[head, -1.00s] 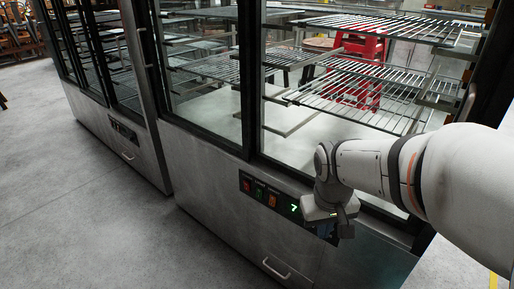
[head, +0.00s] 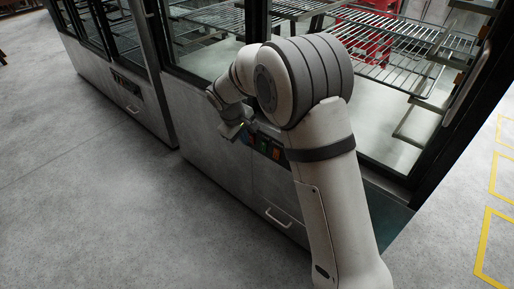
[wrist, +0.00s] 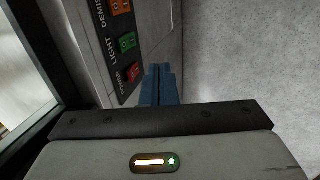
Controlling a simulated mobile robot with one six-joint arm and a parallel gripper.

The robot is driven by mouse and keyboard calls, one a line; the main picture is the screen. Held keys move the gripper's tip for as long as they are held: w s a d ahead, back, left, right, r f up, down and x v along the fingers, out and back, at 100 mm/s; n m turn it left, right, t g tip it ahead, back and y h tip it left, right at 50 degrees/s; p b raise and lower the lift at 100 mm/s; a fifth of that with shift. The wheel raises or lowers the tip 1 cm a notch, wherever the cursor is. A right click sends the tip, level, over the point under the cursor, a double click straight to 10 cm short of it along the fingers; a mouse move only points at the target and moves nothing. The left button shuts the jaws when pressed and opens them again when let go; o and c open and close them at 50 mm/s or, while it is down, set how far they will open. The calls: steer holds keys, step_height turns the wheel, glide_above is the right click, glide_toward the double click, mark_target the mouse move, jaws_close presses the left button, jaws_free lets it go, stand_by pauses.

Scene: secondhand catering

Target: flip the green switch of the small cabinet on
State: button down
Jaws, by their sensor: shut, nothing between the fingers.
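The control panel on the near glass-fronted cabinet (head: 210,122) carries a row of coloured switches. In the wrist view the green switch (wrist: 127,42), labelled LIGHT, sits between a red POWER switch (wrist: 132,73) and an orange DEMIST switch (wrist: 120,6). I cannot tell which way the green rocker is tipped. My gripper (wrist: 158,70) is shut and empty, its blue fingers beside the panel near the red and green switches. Contact with a switch cannot be made out. In the head view my gripper (head: 245,136) is at the panel's left end, and my arm hides the panel's right part.
A drawer handle (head: 279,217) sticks out below the panel. Wire shelves (head: 400,40) stand behind the glass. A second cabinet (head: 118,95) with its own panel adjoins on the left. The grey floor (head: 90,200) in front is clear.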

steer(key=shift+f, duration=0.1)
steer(key=b, duration=0.5)
glide_toward(259, 148)
steer(key=shift+s+d+f, duration=0.25)
steer(key=shift+d+f, duration=0.1)
steer(key=shift+f, duration=0.55)
steer(key=shift+s+d+f, duration=0.25)
steer(key=shift+d+f, duration=0.1)
steer(key=shift+f, duration=0.55)
steer(key=shift+s+d+f, duration=0.2)
steer(key=shift+d+f, duration=0.15)
steer(key=shift+f, duration=0.55)
